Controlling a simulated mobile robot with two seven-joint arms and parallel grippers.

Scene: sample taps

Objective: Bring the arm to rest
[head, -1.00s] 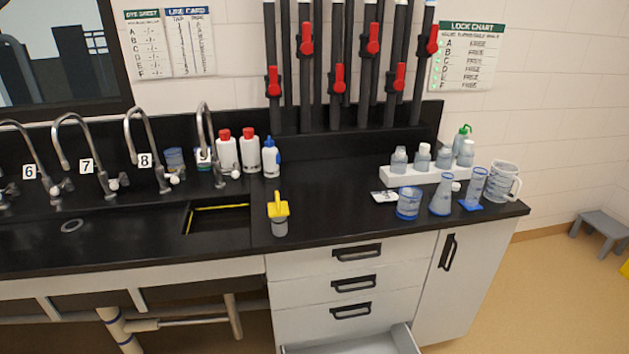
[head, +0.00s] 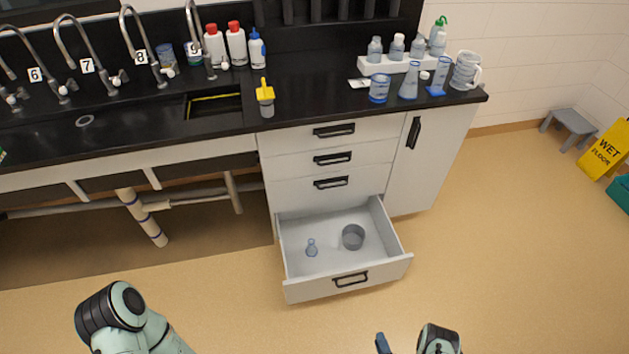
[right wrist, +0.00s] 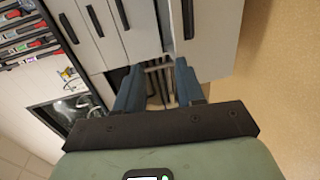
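My right gripper (right wrist: 159,70) is open in the right wrist view, with its two blue-grey fingers apart and nothing seen between them. In the head view only a small part of it (head: 383,343) shows at the bottom edge, over the floor and in front of the open drawer. A green-grey and black link of my left arm (head: 125,310) shows at the bottom left. My left gripper is out of view.
The bottom drawer (head: 376,278) stands pulled out, with a small flask (head: 311,248) and a grey round container (head: 353,237) inside. The black counter (head: 310,95) carries taps, bottles and glassware. A wet-floor sign (head: 607,150) and grey stool (head: 568,125) stand at right. Floor nearby is clear.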

